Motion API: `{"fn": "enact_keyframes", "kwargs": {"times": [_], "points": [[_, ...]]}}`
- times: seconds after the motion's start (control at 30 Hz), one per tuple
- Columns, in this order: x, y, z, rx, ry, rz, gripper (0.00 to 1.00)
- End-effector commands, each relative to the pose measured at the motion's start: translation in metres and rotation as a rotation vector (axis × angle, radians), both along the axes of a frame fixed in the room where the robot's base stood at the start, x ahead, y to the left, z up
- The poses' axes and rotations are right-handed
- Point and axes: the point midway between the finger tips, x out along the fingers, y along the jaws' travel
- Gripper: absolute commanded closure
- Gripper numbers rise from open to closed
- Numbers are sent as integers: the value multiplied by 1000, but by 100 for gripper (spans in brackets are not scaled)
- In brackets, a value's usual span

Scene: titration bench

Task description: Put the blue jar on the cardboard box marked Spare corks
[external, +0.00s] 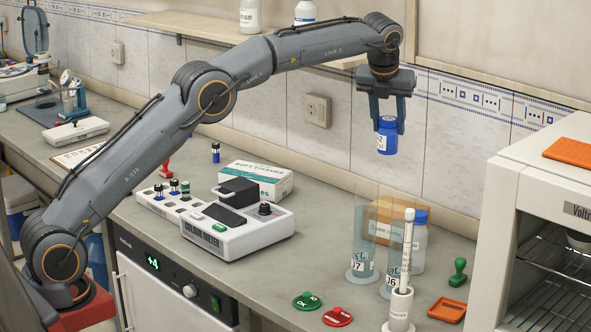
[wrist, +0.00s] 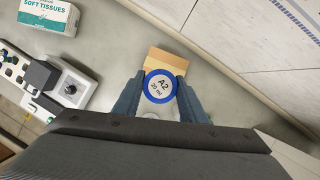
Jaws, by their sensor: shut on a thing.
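My gripper (external: 387,118) is shut on the blue jar (external: 387,138) and holds it upright, high above the bench near the tiled wall. In the wrist view the jar's round lid (wrist: 160,86) reads "A2 20 ml" and sits between my two fingers (wrist: 160,92). A cardboard box (external: 385,211) stands on the bench below, close to the wall.
Two tall glass cylinders (external: 362,262) and a blue-capped bottle (external: 419,243) stand around the box's front and right. A white stand with a rod (external: 400,305) is nearer. A colour meter (external: 238,228) and tissue box (external: 256,178) are left; a white oven (external: 545,215) is right.

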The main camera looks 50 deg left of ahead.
Motion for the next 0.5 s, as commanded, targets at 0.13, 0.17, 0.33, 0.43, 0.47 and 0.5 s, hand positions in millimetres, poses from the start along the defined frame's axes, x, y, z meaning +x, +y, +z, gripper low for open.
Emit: {"fn": "enact_keyframes", "kwargs": {"times": [0.13,0.17,0.33,0.43,0.47,0.5], "points": [[11,1,-5,-1,-2,-14,84],[13,1,-5,-2,-2,-16,84],[20,1,-7,-4,-1,-30,84],[22,2,-9,-5,-1,-35,84],[23,2,-10,-5,-1,-37,84],[24,2,-10,-5,-1,-39,84]]}}
